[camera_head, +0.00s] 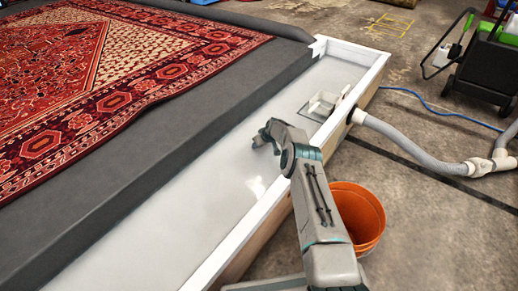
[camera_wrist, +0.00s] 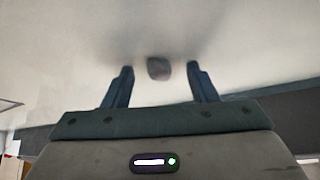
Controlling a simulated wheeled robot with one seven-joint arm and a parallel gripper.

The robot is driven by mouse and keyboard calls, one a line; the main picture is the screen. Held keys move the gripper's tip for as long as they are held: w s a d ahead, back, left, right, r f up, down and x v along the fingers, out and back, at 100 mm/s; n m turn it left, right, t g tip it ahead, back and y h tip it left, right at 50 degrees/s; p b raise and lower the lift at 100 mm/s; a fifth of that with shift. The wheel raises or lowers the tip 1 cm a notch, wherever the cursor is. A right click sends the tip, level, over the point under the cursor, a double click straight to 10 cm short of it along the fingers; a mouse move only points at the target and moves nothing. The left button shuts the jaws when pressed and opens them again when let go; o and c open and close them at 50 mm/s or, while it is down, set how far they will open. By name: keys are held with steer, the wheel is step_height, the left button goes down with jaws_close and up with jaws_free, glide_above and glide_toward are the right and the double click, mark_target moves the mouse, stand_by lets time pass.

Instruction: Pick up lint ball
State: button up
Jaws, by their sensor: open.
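The lint ball (camera_wrist: 158,68) is a small dark grey-brown lump on the pale floor of the trough, seen in the wrist view. It sits between and slightly beyond the tips of my gripper (camera_wrist: 160,71), with clear gaps to both fingers. My gripper is open and holds nothing. In the head view my gripper (camera_head: 263,141) is low over the white trough (camera_head: 215,160), and I cannot make out the lint ball there.
A dark ledge (camera_head: 165,150) with a red patterned rug (camera_head: 100,75) runs along the trough's left. A white fitting (camera_head: 322,104) stands at its far end. An orange bucket (camera_head: 362,215) and a grey hose (camera_head: 415,150) are outside the right wall.

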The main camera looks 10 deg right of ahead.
steer(key=shift+f, duration=0.1)
steer(key=c, duration=1.1)
jaws_close()
